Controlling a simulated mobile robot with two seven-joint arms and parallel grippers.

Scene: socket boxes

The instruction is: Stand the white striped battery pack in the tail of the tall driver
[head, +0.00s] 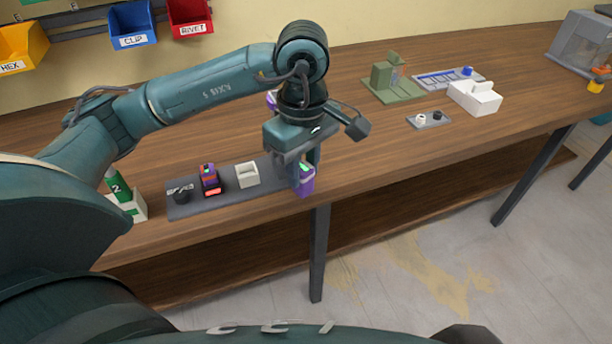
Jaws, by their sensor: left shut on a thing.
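My left gripper (301,174) points down at the right end of a grey tray on the bench's front edge. It is shut on a small purple block (307,184) with a green and pale top; the fingers partly cover it. I cannot make out white stripes on it, nor whether it touches the tray. A purple thing (271,99) shows behind my left wrist, mostly hidden. I cannot tell whether it is the tall driver. My right gripper is not in view.
The grey tray (222,205) holds a black cup (180,193), a purple and orange block (209,180) and a white open box (247,175). A green fixture (394,82) and white block (476,97) stand at the back right.

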